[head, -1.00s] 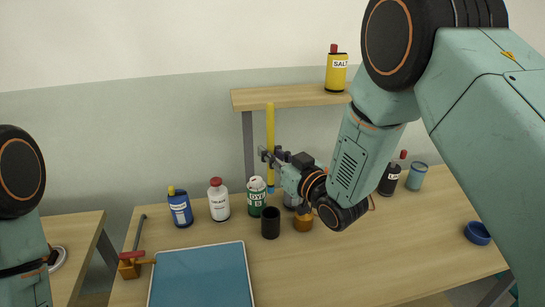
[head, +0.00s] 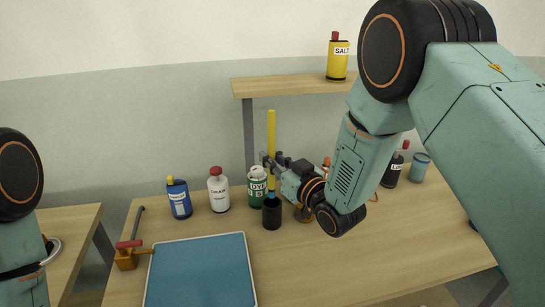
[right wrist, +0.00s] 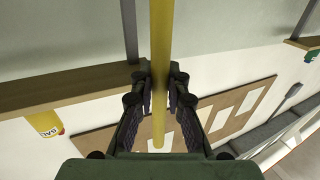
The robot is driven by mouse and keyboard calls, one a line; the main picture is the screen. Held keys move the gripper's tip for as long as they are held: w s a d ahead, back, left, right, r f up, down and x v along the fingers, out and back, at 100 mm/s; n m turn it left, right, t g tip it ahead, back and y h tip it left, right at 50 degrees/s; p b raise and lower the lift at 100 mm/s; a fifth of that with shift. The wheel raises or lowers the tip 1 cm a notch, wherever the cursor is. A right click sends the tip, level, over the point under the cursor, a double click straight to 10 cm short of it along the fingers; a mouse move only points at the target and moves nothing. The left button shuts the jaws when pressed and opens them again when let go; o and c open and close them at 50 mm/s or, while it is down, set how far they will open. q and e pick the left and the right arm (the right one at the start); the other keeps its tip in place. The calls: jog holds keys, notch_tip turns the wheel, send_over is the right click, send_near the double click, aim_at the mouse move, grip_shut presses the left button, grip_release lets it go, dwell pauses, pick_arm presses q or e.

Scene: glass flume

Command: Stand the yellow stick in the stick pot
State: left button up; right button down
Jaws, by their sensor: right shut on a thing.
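The yellow stick (head: 271,132) stands upright in my right gripper (head: 269,162), which is shut on it partway down. In the right wrist view the yellow stick (right wrist: 161,60) runs between the two fingers of the right gripper (right wrist: 160,85). The dark stick pot (head: 272,216) stands on the table directly below the gripper. The stick's lower end is at the pot's mouth in the head view; I cannot tell whether it is inside the rim. My left arm shows at the left edge, but its gripper is out of view.
A green-labelled can (head: 257,190), a white bottle (head: 218,190) and a blue bottle (head: 179,199) stand left of the pot. A shelf (head: 290,87) with a yellow salt container (head: 337,60) is behind. A blue tray (head: 200,272) lies in front.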

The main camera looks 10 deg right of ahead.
aim_at(274, 189)
jog(key=f+b, duration=0.1)
jog(key=f, duration=0.2)
jog(key=shift+w+d+f+b, duration=0.1)
jog(key=shift+w+d+b, duration=0.05)
jog(key=shift+w+b, duration=0.2)
jog(key=shift+f, duration=0.3)
jog(key=shift+s+f+b, duration=0.25)
jog(key=shift+f+b, duration=0.65)
jog(key=shift+b, duration=0.2)
jog(key=shift+w+f+b, duration=0.15)
jog(key=shift+f+b, duration=0.35)
jog(key=shift+f, duration=0.2)
jog(key=shift+w+f+b, duration=0.1)
jog(key=shift+f+b, duration=0.35)
jog(key=shift+f, duration=0.25)
jog(key=shift+s+f, duration=0.2)
jog(key=shift+f, duration=0.05)
jog(key=shift+w+f, duration=0.1)
jog(key=shift+w, duration=0.05)
jog(key=c, duration=1.3)
grip_release()
jog(key=shift+o, duration=0.2)
